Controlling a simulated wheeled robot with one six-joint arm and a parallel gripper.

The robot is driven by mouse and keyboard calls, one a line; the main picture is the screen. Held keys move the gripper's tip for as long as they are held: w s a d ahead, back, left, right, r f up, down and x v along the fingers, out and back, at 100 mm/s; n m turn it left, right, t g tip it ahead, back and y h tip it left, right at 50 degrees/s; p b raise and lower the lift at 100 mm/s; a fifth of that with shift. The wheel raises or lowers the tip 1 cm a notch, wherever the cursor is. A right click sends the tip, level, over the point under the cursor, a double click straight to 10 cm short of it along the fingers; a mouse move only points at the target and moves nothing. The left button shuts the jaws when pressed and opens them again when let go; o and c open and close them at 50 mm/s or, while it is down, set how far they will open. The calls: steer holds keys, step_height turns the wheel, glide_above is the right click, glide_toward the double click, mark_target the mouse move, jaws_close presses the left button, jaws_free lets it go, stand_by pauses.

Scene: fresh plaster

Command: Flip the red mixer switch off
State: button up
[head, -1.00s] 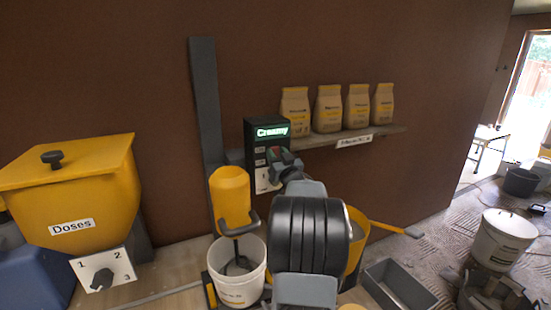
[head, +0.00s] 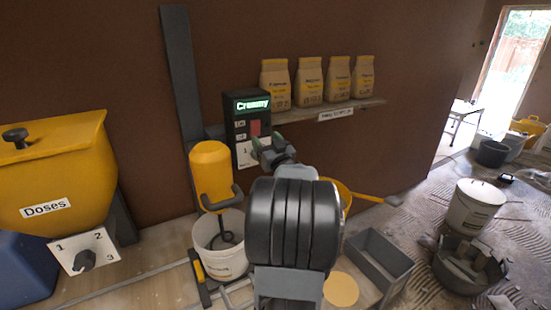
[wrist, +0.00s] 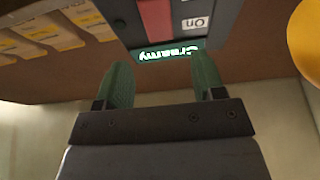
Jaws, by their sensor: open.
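The red mixer switch (head: 255,128) is on a dark control box (head: 237,108) on the wall, below a lit display reading "Creamy" (head: 253,105). My gripper (head: 262,147) is just in front of the box, slightly below the switch. Its green fingers (wrist: 163,78) are apart with nothing between them. The yellow mixer (head: 211,168) hangs left of the box, its whisk in a white bucket (head: 222,262).
A shelf (head: 300,113) with several paper bags (head: 309,82) is right of the box. A yellow "Doses" hopper (head: 75,150) with a numbered dial (head: 84,258) stands left. A grey tray (head: 376,262) and yellow disc (head: 341,289) lie right of my arm.

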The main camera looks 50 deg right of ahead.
steer(key=v, duration=0.7)
steer(key=shift+b, duration=0.45)
steer(key=shift+s, duration=0.15)
